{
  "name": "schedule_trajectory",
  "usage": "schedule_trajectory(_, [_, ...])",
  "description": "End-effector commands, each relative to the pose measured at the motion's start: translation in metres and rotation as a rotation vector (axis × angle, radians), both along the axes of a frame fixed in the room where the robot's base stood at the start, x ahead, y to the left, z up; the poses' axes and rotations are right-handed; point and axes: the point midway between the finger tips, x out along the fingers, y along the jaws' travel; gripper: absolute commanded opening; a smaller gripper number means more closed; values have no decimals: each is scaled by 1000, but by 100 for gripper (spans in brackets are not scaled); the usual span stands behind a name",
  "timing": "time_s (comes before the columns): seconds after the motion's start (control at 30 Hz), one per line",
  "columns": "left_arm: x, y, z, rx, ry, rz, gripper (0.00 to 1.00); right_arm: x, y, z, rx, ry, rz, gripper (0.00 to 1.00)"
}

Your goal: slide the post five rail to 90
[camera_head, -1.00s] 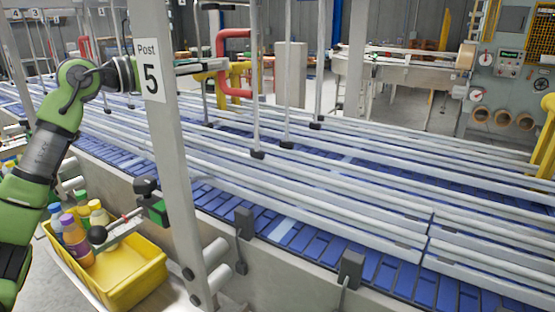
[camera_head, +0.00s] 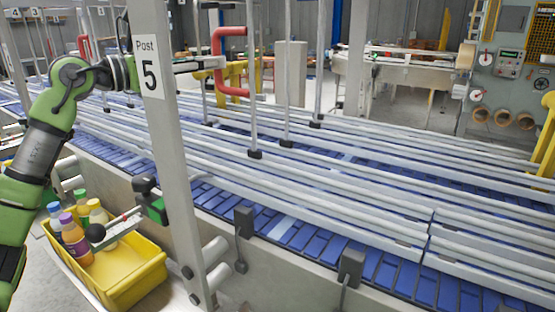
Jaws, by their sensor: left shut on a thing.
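The grey post (camera_head: 170,170) carries a sign reading "Post 5" (camera_head: 149,70). My left gripper (camera_head: 127,73) is at the left edge of this post, at sign height. It is shut, but its fingertips and what they grip are partly hidden by the post. A grey horizontal bar (camera_head: 200,65) shows on the post's other side, level with the gripper. Long pale guide rails (camera_head: 300,185) run above the blue conveyor (camera_head: 300,240). A green clamp with a black knob (camera_head: 152,205) sits lower on the post. No readable scale shows. My right gripper is out of view.
A yellow bin (camera_head: 130,285) with several bottles stands at lower left, below my arm. Vertical rods (camera_head: 253,90) hang over the rails. A red bent pipe (camera_head: 218,75) and a machine panel (camera_head: 505,70) stand behind. Black brackets (camera_head: 350,268) line the conveyor's near edge.

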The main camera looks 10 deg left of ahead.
Motion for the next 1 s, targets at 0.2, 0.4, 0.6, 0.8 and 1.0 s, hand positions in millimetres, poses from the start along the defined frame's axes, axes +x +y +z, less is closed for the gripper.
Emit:
schedule_trajectory(0.2, [-5,2,0,0,0,1,0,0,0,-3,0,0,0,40])
schedule_trajectory(0.4, [-8,3,0,0,0,1,0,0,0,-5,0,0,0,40])
schedule_trajectory(0.6, [-10,4,0,-1,1,1,0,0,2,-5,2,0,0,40])
schedule_trajectory(0.8, [-10,4,0,0,0,1,33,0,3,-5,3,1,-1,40])
schedule_trajectory(1.0, [-10,4,0,0,0,1,33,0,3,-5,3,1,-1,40])
